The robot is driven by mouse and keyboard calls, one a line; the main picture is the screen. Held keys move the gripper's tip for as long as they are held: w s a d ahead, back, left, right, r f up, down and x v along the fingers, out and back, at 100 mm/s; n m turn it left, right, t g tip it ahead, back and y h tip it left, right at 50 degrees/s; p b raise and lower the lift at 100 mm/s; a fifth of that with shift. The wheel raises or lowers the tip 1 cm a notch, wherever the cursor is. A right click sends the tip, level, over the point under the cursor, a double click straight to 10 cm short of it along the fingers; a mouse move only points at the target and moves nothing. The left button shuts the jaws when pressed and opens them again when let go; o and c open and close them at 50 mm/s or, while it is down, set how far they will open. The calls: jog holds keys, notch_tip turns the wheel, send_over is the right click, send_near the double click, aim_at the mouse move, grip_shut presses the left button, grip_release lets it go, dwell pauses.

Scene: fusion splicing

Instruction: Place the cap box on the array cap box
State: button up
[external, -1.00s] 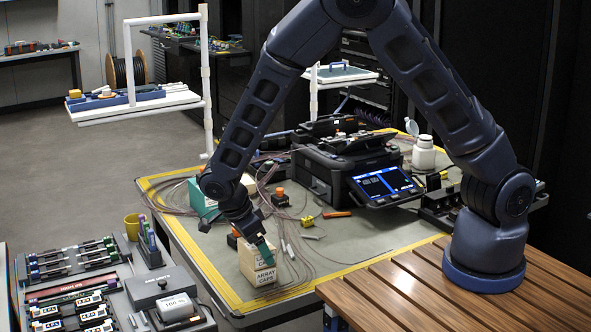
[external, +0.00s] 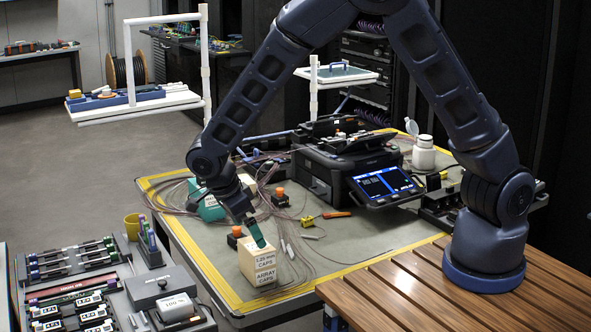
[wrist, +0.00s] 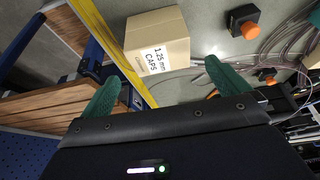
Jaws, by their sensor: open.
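The cap box (external: 262,258), a small tan box labelled "1.25 mm CAPS", sits on top of the array cap box (external: 262,278), a similar tan box labelled "ARRAY CAPS", near the front of the work table. The two look stacked with their faces roughly aligned. My gripper (external: 257,234) is just above the upper box, with its green fingers apart. In the wrist view the cap box (wrist: 158,42) lies beyond and between the spread fingertips (wrist: 160,78), with nothing held. The array cap box is hidden there.
A teal box (external: 207,207) stands behind my gripper. The fusion splicer (external: 345,165) is at the back. The table's front right is clear.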

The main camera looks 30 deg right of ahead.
jog(key=v, duration=0.5)
jog(key=shift+a+r, duration=0.15)
jog(key=shift+r, duration=0.15)
jog(key=w+d+r+n+y, duration=0.25)
jog(key=d+r, duration=0.35)
jog(key=d, duration=0.3)
jog(key=w+d+r+n+y, duration=0.1)
jog(key=d+r+n, duration=0.2)
jog(key=d+r, duration=0.35)
jog(key=w+d+r+n+y, duration=0.1)
jog(key=d+r+n, duration=0.25)
jog(key=d, duration=0.65)
jog(key=s+d+r+n+t, duration=0.2)
jog(key=s+d+r+n, duration=0.2)
jog(key=s+d, duration=0.3)
jog(key=s+d+r+n+t, duration=0.2)
jog(key=s+d+r+n, duration=0.2)
jog(key=s+d, duration=0.4)
jog(key=shift+d+r+n+t, duration=0.3)
jog(key=shift+d+n, duration=0.2)
jog(key=shift+d, duration=2.05)
dwell(0.6)
